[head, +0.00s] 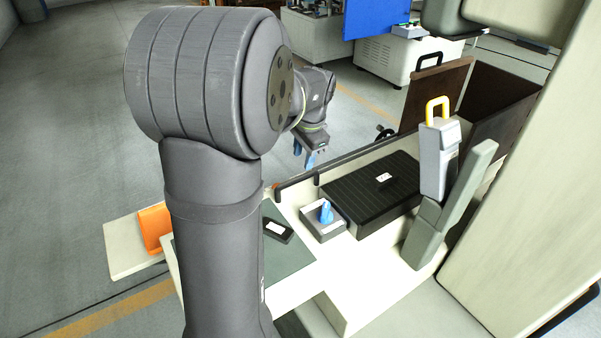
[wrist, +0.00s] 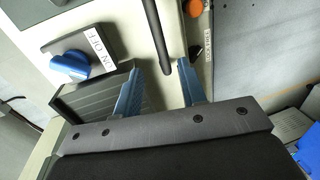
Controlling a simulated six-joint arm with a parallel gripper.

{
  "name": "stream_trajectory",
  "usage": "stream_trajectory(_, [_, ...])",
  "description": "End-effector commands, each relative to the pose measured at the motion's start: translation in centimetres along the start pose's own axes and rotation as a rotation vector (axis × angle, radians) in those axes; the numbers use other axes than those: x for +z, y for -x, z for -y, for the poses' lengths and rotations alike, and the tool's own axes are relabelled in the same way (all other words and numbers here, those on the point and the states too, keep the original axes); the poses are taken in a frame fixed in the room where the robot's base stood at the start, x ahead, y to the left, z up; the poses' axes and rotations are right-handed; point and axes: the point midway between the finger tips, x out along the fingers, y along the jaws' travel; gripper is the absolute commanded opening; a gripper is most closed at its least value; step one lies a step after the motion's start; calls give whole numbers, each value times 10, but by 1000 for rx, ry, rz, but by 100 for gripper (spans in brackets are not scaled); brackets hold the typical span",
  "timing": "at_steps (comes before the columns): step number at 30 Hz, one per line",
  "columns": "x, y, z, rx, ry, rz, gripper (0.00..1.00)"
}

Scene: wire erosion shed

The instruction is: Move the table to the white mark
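My gripper (head: 304,154) hangs over the far edge of the pale machine bench in the head view, blue fingers pointing down. In the wrist view its two fingers (wrist: 161,68) stand apart. The end of a dark rod (wrist: 157,35) shows between the fingertips, with gaps on both sides; I cannot tell its depth. A small printed label (wrist: 208,45) lies right of the rod, too small to read surely. I cannot surely pick out the table. A black ribbed block (head: 360,199) carries a small white patch (head: 383,177); whether this is the white mark is unclear.
A grey box (head: 310,227) with a blue knob (head: 326,212) stands beside the ribbed block; the wrist view shows its ON OFF label (wrist: 100,46). An orange knob (wrist: 194,8) is at the top. A grey upright with a yellow handle (head: 437,108) rises at right.

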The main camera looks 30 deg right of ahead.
Motion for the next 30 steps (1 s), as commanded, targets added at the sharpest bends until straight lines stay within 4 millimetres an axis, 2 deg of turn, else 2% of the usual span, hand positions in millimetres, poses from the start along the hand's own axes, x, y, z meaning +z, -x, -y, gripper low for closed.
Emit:
stream_trajectory(3, [1, -28, 0, 3, 0, 3, 38])
stream_trajectory(10, [1, -65, 0, 2, 0, 2, 38])
stream_trajectory(15, [0, -77, 0, 0, 0, 0, 38])
stream_trajectory(24, [0, -79, 0, 0, 0, -1, 38])
stream_trajectory(26, [0, -79, 0, 0, 0, -1, 28])
stream_trajectory(30, [0, -79, 0, 0, 0, -1, 1])
